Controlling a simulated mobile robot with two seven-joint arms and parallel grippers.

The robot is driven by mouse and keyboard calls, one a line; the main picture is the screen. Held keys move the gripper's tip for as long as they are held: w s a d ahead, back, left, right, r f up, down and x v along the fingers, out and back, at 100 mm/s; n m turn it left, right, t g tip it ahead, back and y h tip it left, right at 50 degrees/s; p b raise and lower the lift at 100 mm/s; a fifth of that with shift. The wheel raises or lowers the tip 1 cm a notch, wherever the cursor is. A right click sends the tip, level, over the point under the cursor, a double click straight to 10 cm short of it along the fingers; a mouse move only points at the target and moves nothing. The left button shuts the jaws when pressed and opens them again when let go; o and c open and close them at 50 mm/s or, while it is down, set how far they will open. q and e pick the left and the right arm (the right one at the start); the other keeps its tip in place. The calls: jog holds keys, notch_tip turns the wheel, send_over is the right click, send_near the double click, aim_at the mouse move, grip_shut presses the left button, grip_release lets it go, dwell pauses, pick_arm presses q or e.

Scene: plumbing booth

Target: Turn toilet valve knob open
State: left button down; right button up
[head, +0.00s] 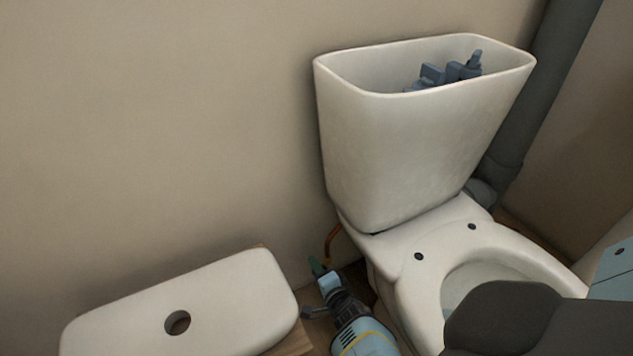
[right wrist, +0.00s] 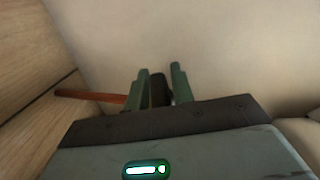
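The toilet's white tank (head: 400,150) stands against the wall with its top open. A copper-coloured pipe (head: 331,240) shows low beside it, and also in the right wrist view (right wrist: 90,96). My right gripper (head: 316,267) is low beside the toilet, near this pipe. In the right wrist view its two green fingers (right wrist: 161,82) stand a little apart, with a dark piece (right wrist: 159,90) between them, probably the valve knob. The piece nearly fills the gap, and whether the fingers press on it cannot be told. The head view does not show the knob clearly. My left gripper is out of view.
The white tank lid (head: 225,305) with a round hole lies to the left of my right arm. The toilet bowl rim (head: 520,250) is close on the right. A thick grey pipe (head: 545,90) runs up behind the tank. Blue-grey fittings (head: 450,72) sit inside the tank.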

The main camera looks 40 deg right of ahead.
jog(key=shift+c, duration=0.8)
jog(key=shift+r+g+p, duration=0.15)
jog(key=shift+g+p, duration=0.25)
jog(key=shift+p, duration=0.75)
grip_shut()
jog(key=n+g+p, duration=0.1)
jog(key=g+p, duration=0.1)
jog(key=p, duration=0.1)
jog(key=shift+s+f+n+g+p, duration=0.15)
jog(key=shift+f+n+g+p, duration=0.3)
jog(key=shift+g, duration=0.45)
jog(key=shift+s+d+n+g, duration=0.15)
jog(key=shift+n+g, duration=0.1)
jog(key=shift+g, duration=0.45)
jog(key=shift+d, duration=0.1)
jog(key=o, duration=0.8)
grip_release()
